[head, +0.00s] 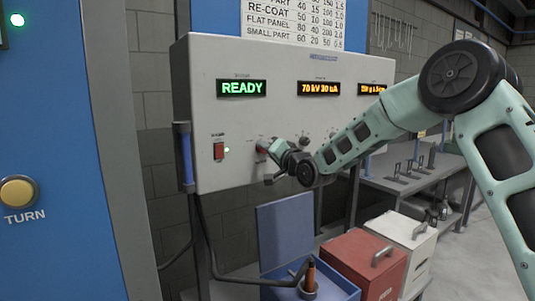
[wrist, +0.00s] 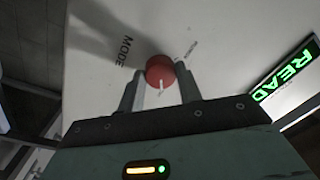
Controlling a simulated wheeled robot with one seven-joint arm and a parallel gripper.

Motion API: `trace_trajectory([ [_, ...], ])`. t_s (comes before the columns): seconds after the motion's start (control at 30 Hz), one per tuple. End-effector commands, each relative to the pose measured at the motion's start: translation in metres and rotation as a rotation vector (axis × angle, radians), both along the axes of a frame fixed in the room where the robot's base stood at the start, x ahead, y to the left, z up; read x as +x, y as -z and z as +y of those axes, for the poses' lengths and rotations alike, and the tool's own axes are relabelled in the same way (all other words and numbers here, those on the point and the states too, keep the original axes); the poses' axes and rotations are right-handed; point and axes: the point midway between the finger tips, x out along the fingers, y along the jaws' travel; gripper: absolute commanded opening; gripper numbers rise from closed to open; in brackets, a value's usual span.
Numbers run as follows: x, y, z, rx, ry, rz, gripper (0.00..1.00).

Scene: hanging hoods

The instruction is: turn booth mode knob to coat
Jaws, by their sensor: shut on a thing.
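The red booth mode knob (wrist: 160,70) is on the pale panel, with the word MODE (wrist: 126,51) printed beside it in the wrist view. Its white pointer line points down in that view, toward my gripper's body. A small mark (wrist: 191,47) at its upper right is too blurred to read, and I cannot tell which label is COAT. My gripper (wrist: 160,87) is shut on the knob, one finger on each side. In the head view my gripper (head: 270,153) is at the panel front and mostly covers the knob.
The control box (head: 225,130) carries a green READY display (head: 241,88) and a red switch (head: 219,151) left of my gripper. Below stand an open blue box (head: 285,230), a red box (head: 362,265) and a white box (head: 405,235). A blue booth wall (head: 50,120) is at left.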

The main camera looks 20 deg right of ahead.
Motion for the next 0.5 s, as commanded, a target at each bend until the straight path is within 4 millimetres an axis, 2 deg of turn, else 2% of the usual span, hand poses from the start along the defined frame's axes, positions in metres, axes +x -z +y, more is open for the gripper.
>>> trace_trajectory([
  [0.47, 0.0000, 0.0006, -0.0004, 0.017, 0.001, 0.007, 0.12],
  [0.5, 0.0000, 0.0006, -0.0004, 0.017, 0.001, 0.007, 0.38],
])
